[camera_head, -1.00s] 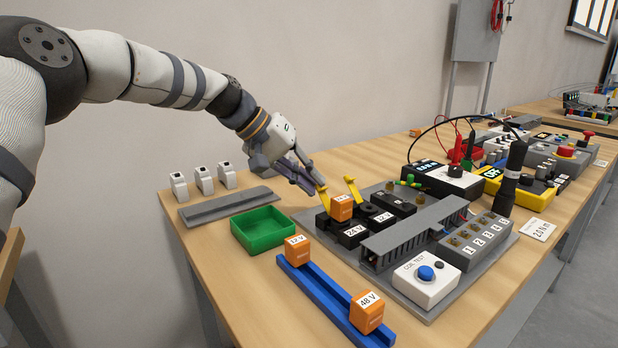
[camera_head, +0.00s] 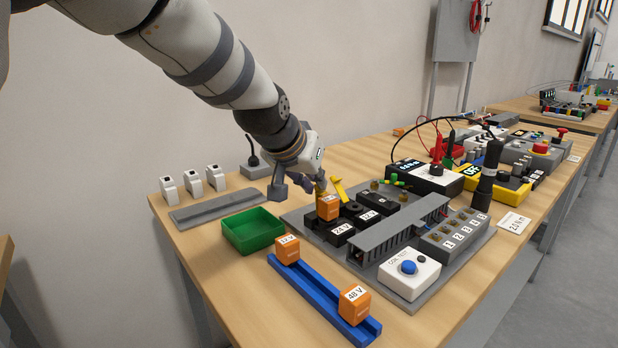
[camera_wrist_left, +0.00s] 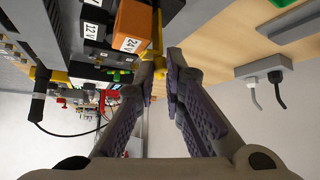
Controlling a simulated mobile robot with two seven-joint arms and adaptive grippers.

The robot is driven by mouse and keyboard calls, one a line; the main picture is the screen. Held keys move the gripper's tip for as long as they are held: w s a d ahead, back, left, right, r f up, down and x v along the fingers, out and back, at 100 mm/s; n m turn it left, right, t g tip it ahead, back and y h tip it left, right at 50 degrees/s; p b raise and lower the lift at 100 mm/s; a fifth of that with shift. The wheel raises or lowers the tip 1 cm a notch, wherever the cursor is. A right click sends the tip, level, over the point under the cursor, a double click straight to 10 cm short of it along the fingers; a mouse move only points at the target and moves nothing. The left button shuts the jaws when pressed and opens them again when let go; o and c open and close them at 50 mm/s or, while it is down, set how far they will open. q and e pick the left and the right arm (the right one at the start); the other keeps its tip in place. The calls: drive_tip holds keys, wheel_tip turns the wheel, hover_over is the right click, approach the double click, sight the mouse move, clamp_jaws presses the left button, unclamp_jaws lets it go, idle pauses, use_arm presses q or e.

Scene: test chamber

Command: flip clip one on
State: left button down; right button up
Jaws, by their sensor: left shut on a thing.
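An orange relay block (camera_head: 328,207) sits in a black socket labelled 24 V (camera_head: 341,229); the orange block also shows in the left wrist view (camera_wrist_left: 131,27). A yellow clip lever (camera_wrist_left: 158,40) stands at that block's back edge. My left gripper (camera_head: 319,185) is behind the block, its fingertips (camera_wrist_left: 164,66) closed around the lever's end in the left wrist view. My right gripper is not in view.
A green tray (camera_head: 252,238), a blue rail (camera_head: 318,300) with two orange blocks and a grey rail (camera_head: 218,209) lie left and in front. A grey duct (camera_head: 398,232) and a white coil test box (camera_head: 408,273) stand right of the sockets.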

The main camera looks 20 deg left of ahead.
use_arm(q)
drive_tip(key=shift+s+d+t+y, duration=0.2)
drive_tip(key=shift+d+t+y, duration=0.1)
drive_tip(key=shift+y, duration=0.1)
idle(0.3)
drive_tip(key=c, duration=1.7)
unclamp_jaws()
drive_tip(key=shift+o, duration=0.2)
wheel_tip(320, 180, up, 10)
drive_tip(key=shift+f, duration=0.1)
